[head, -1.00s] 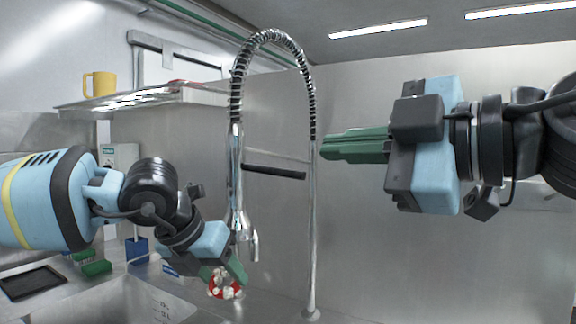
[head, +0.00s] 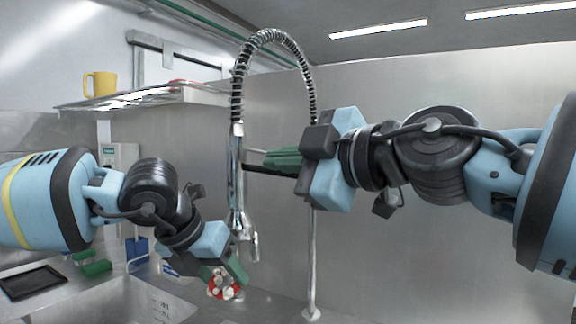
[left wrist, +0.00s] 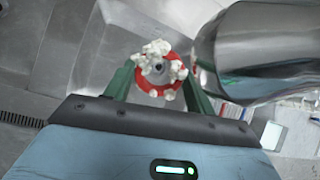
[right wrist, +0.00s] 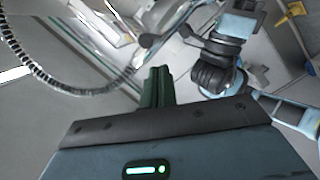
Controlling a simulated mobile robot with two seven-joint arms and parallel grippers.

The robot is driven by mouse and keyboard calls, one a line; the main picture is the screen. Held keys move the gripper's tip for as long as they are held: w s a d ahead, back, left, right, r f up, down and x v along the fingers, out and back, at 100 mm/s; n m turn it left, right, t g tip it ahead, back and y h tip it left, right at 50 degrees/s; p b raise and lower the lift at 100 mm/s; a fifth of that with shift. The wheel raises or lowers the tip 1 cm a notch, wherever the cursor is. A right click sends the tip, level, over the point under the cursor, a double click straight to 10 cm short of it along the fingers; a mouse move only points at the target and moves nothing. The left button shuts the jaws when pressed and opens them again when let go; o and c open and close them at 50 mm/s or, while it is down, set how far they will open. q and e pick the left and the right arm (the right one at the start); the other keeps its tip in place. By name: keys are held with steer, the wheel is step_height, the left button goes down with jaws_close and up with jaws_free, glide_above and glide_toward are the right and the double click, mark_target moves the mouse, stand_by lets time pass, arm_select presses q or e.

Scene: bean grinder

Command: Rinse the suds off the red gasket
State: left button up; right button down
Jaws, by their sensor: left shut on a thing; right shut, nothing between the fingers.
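The red gasket (head: 222,290) is a ring with white suds clumped on it. My left gripper (head: 228,277) is shut on it and holds it up near the spray tap. In the left wrist view the gasket (left wrist: 158,72) sits between the green fingers with suds over its upper part and sides, close beside a shiny metal cylinder (left wrist: 262,50), apparently the spray head. The tap (head: 238,180) has a coiled spring hose and a black lever (head: 268,171). My right gripper (head: 272,158) is shut and empty, its fingertips close to the lever; I cannot tell whether they touch.
The steel sink (head: 120,300) lies at lower left. A shelf (head: 150,97) with a yellow mug (head: 99,85) hangs at upper left. Green brushes or blocks (head: 96,267) and a black tray (head: 32,283) lie left of the sink.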

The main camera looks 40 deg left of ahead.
steer(key=shift+w+a+f, duration=0.1)
steer(key=shift+w+f, duration=0.4)
steer(key=shift+w, duration=0.25)
steer(key=shift+f, duration=0.1)
